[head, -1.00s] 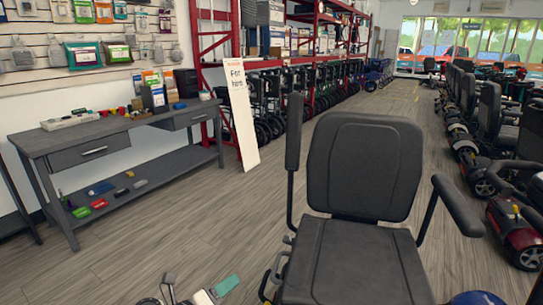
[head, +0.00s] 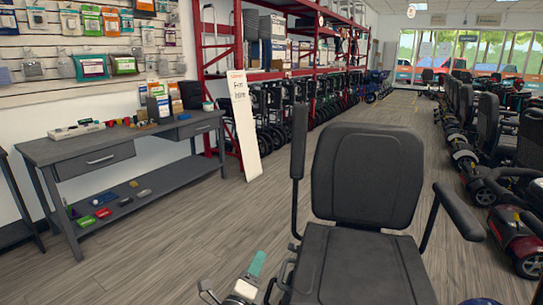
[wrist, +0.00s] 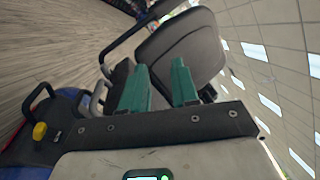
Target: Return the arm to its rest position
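My gripper (head: 256,264) is at the bottom of the head view, just left of the dark chair seat (head: 355,265). One teal finger shows there, pointing up. In the wrist view both teal fingers of my gripper (wrist: 160,82) stand apart with a clear gap and nothing between them. Beyond them is the black scooter seat with its backrest (wrist: 185,48) and armrest. The wrist picture is tilted. I cannot tell whether the gripper touches the chair. Most of my arm is out of view.
A dark workbench (head: 70,150) with small items stands at the left, with a white sign board (head: 243,130) beside it. Red racks (head: 285,74) hold boxes above wheelchairs. Scooters (head: 515,235) line the right. The wooden floor (head: 160,250) between bench and chair is clear.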

